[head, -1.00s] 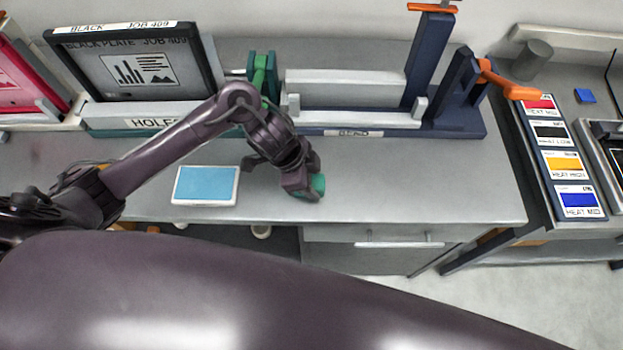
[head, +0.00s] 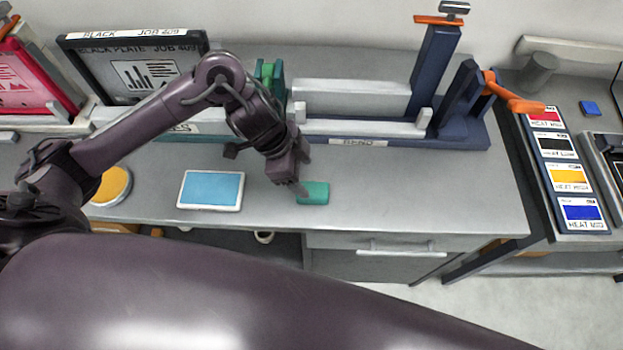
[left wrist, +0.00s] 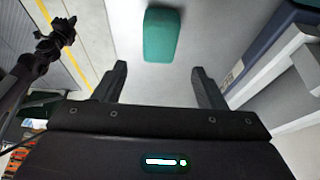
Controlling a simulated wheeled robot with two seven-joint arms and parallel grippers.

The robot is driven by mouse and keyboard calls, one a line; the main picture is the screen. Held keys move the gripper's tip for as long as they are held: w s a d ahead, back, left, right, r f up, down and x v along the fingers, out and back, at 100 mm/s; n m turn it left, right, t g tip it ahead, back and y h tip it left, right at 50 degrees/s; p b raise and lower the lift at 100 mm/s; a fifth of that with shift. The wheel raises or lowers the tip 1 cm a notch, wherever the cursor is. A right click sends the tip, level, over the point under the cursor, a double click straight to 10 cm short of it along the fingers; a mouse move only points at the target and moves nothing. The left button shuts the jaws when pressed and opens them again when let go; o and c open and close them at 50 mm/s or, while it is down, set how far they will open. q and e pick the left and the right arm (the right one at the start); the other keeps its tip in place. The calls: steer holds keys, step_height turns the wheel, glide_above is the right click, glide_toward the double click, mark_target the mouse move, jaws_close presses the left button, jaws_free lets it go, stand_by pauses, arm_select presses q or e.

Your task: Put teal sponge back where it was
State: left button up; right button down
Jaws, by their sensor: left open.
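The teal sponge (head: 313,193) lies flat on the grey bench (head: 420,190), near its front edge and right of the blue pad in the white tray. My left gripper (head: 301,176) is just above and to the left of the sponge, apart from it. In the left wrist view the sponge (left wrist: 161,35) lies beyond the two spread fingertips (left wrist: 160,75), with nothing between them. The left gripper is open and empty. My right gripper is not in view.
The white tray with a blue pad (head: 211,190) sits left of the sponge. A yellow round thing (head: 110,187) is beside my arm. The navy bend machine (head: 455,130) and a black plate frame (head: 135,75) stand behind. Bench to the sponge's right is clear.

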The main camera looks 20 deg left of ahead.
arm_select(q)
steer(key=v, duration=0.4)
steer(key=shift+s, duration=0.1)
stand_by(0.5)
